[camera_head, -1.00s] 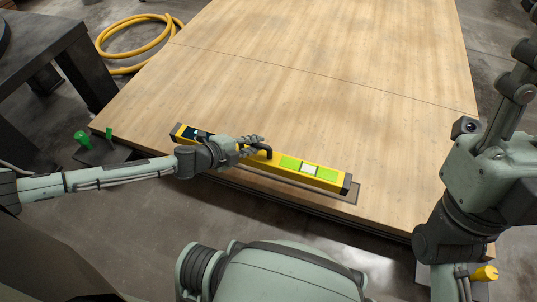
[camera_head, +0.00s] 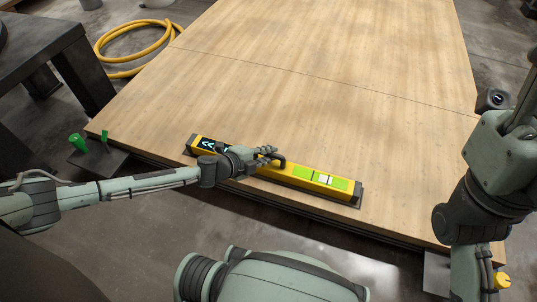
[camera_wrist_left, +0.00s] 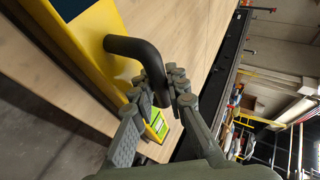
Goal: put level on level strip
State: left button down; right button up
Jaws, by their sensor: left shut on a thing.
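The level (camera_head: 301,174) is a long yellow bar with dark end caps, a screen on its left part, a green vial window on its right part and a black handle (camera_head: 279,158). It lies along the table's near edge, over the dark level strip (camera_head: 188,150), which it mostly hides. Only thin strip margins show; I cannot tell whether the level touches it or hovers just above. My left gripper (camera_head: 267,153) is shut on the level's handle. In the left wrist view its fingers (camera_wrist_left: 166,92) close around the black handle (camera_wrist_left: 138,50). My right gripper is out of view.
The wide wooden table (camera_head: 330,80) is bare beyond the level. A green-handled tool (camera_head: 77,142) and a small dark plate are by its left corner. A dark bench (camera_head: 45,45) and a coiled yellow hose (camera_head: 135,45) are at the left.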

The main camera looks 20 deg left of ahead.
pick_arm(q)
jog(key=shift+w+r, duration=0.1)
jog(key=c, duration=1.5)
grip_release()
jog(key=shift+f, duration=0.2)
